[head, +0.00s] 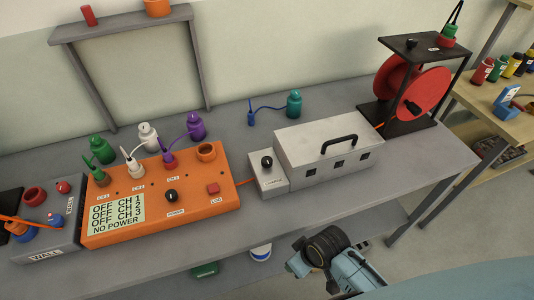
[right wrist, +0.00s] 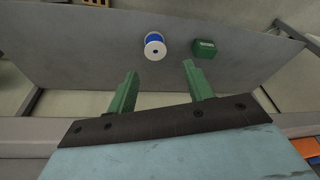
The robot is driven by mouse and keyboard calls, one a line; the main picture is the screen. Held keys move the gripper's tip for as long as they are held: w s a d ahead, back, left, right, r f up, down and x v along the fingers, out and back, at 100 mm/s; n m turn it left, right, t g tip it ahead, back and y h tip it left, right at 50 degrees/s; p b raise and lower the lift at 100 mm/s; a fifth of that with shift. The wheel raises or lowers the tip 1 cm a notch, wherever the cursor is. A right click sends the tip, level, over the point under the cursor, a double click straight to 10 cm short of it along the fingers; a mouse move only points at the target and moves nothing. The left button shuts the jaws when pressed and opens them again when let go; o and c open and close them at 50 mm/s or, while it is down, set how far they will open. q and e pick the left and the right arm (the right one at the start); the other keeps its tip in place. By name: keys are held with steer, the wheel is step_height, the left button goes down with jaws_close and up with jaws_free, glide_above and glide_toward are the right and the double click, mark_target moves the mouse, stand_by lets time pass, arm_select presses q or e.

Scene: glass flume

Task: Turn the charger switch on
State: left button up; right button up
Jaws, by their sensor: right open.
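The charger (head: 268,176) is a small light grey box on the bench with a black knob switch (head: 267,162) on its top. It stands against the left end of a long pale box with a black handle (head: 338,144). The knob's exact setting is too small to tell. My right gripper (right wrist: 160,70) is open and empty, with two green fingers spread apart in the right wrist view. In the head view, my right arm is in front of the bench's near edge, low and right of the charger, and clear of it. My left gripper is not in view.
Left of the charger, an orange panel (head: 110,226) has a display reading OFF for its channels and NO POWER. A red reel (head: 425,92) stands at right. A blue-and-white spool (right wrist: 155,46) and a green box (right wrist: 203,50) lie below. Some bench front is bare.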

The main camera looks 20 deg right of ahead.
steer(key=w+a+r+n, duration=0.2)
steer(key=r, duration=0.2)
steer(key=w+a+r+n+y, duration=0.1)
steer(key=w+a+r+n, duration=0.1)
steer(key=w+r, duration=0.1)
steer(key=w+a+r+n+p, duration=0.1)
steer(key=w+a+r+n, duration=0.1)
steer(key=r, duration=0.2)
steer(key=shift+w+a+r+g+y, duration=0.3)
steer(key=shift+a+r, duration=0.05)
steer(key=w+a+r+n+g, duration=0.1)
steer(key=w+a+r+n, duration=0.1)
steer(key=w+r+n, duration=0.3)
steer(key=n+g+h, duration=0.1)
steer(key=n+h, duration=0.2)
steer(key=n, duration=0.3)
glide_toward(267, 160)
step_height(267, 160, down, 9)
steer(key=shift+w+a+r, duration=0.1)
steer(key=shift+r, duration=0.1)
steer(key=shift+c, duration=0.3)
steer(key=shift+m, duration=0.3)
steer(key=c, duration=0.9)
